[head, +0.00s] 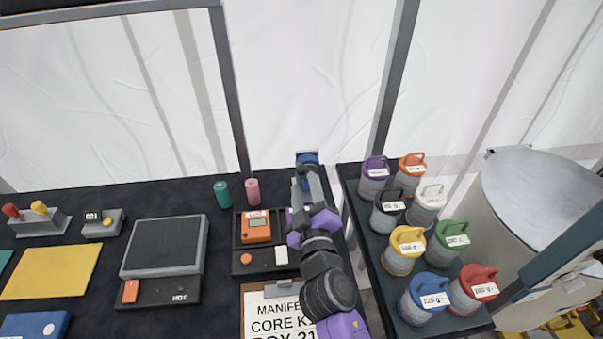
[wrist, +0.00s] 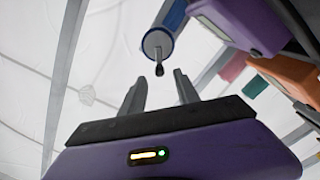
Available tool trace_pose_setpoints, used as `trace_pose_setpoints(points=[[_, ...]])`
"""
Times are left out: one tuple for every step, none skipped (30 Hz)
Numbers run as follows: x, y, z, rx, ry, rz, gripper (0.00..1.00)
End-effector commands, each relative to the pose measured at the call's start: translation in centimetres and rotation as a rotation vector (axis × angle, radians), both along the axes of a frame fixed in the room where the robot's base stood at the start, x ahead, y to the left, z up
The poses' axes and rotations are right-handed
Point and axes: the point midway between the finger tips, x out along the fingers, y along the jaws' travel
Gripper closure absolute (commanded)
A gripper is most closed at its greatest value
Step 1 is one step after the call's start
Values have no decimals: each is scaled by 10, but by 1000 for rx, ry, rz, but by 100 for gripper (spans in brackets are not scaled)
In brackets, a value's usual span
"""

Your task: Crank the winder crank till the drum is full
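A blue cylinder with a pale end face (wrist: 158,42) hangs at the top middle of the wrist view. I cannot tell for sure that it is the winder's drum. A small dark knob (wrist: 160,69) on a short stem sticks out below it, perhaps the crank handle. My gripper (wrist: 159,84) is open, its two grey fingers apart and empty. The knob appears between and just beyond the fingertips, with no clear contact. In the head view a blue part (head: 307,157) shows at the table's back edge, beyond my gripper (head: 305,176). My arm hides much of that spot.
An orange meter (head: 256,227) and a clipboard (head: 255,300) lie left of my arm. Teal (head: 222,193) and pink (head: 252,191) cylinders stand behind the meter. A scale (head: 163,246) is further left. A side table (head: 350,180) with several lidded jars stands close right.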

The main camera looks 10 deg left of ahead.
Motion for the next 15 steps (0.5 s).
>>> trace_pose_setpoints(points=[[8, 3, 1, 0, -1, 1, 62], [13, 4, 1, -1, -2, 1, 62], [18, 6, 0, -1, -2, 1, 62], [23, 8, 0, -1, -1, 1, 62], [27, 9, 1, -1, -1, 1, 62], [33, 10, 0, 1, 0, 1, 62], [37, 11, 1, 0, -1, 0, 62], [40, 12, 0, 0, 0, 0, 62], [45, 13, 0, 0, -1, -1, 62], [47, 14, 0, 0, -1, -1, 62], [50, 15, 0, 1, 0, 0, 62], [52, 16, 0, 2, 1, 0, 62], [54, 17, 0, 2, 1, 0, 62], [56, 17, 0, 2, 1, 0, 62], [57, 18, 0, 1, 0, 0, 62]])
